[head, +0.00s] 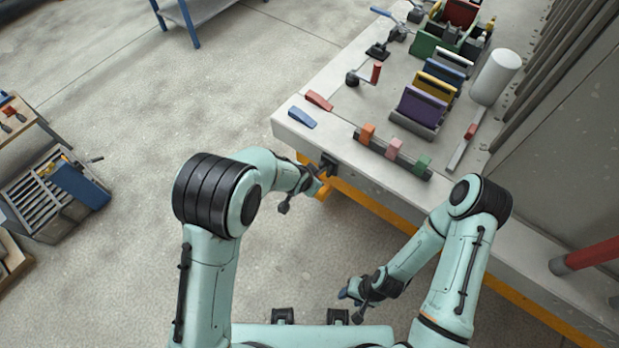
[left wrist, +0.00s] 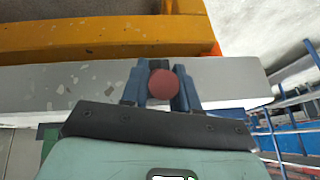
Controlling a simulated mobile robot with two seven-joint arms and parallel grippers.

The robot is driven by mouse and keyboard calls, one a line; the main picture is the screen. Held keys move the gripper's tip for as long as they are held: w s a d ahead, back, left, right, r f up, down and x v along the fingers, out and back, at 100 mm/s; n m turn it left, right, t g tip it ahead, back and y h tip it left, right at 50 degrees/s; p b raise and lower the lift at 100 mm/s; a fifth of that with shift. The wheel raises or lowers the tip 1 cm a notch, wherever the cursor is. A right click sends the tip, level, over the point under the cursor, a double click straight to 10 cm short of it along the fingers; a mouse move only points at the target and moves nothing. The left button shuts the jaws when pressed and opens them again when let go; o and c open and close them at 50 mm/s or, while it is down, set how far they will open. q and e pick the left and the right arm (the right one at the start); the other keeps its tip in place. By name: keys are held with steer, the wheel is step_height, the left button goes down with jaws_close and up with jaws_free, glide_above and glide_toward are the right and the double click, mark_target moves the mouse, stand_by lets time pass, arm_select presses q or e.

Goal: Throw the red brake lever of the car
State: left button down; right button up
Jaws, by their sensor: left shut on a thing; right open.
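A round red knob or lever end (left wrist: 162,84) shows end-on in the left wrist view. The two blue fingers of my left gripper (left wrist: 160,88) are shut on it from both sides. In the head view my left gripper (head: 318,172) is at the near-left corner of the bench, by a dark block on its edge. The red end is hidden there, and the rest of the lever cannot be made out. My right gripper (head: 350,291) is open and empty, low over the floor in front of the bench.
The pale bench (head: 330,134) carries red and blue wedges, a rail of coloured blocks (head: 394,150), coloured panels (head: 417,107) and a white cylinder (head: 495,77). A red bar (head: 595,254) juts in at the right. A slatted crate (head: 48,196) stands left. Floor between is clear.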

arm_select(q)
steer(key=shift+w+r, duration=0.1)
stand_by(0.3)
steer(key=c, duration=0.9)
jaws_free()
steer(key=shift+v, duration=6.7)
